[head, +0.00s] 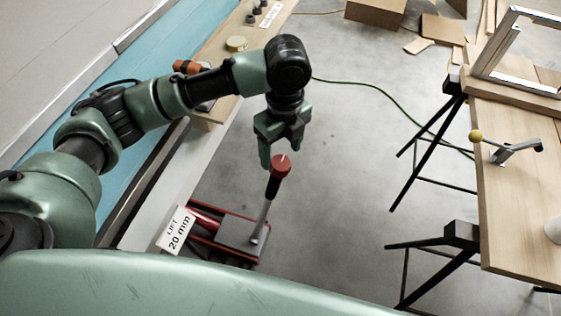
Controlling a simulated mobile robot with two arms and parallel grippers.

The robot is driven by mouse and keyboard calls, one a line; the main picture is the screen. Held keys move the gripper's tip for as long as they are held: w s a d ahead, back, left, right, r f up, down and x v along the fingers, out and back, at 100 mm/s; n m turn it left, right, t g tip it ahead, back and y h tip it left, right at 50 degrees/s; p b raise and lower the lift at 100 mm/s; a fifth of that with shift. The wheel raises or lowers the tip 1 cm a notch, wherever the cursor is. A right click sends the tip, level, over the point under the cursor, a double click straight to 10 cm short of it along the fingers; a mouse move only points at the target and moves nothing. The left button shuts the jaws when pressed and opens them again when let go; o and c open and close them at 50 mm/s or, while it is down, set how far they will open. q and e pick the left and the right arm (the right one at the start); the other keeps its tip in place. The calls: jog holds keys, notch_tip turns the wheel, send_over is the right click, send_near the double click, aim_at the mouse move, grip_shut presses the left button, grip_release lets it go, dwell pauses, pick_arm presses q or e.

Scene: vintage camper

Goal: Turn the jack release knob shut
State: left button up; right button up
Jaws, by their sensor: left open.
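The jack (228,237) is red and low on the grey floor. Its handle (265,215) leans up and slightly right from it. A red round knob (280,168) with a pale mark on top caps the handle; I take it for the release knob. My left gripper (281,155) points down at the knob and is open. Its fingertips are at or just above the knob's top; whether they touch it I cannot tell. My right gripper is not in view.
A wooden bench (222,50) with small items runs at upper left. A trestle table (510,205) stands at right. The floor between is clear except a green cable (385,98).

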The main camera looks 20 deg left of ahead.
aim_at(281, 163)
pick_arm(q)
jog(key=shift+s+a+f, duration=0.1)
jog(key=shift+f, duration=2.6)
jog(key=c, duration=1.4)
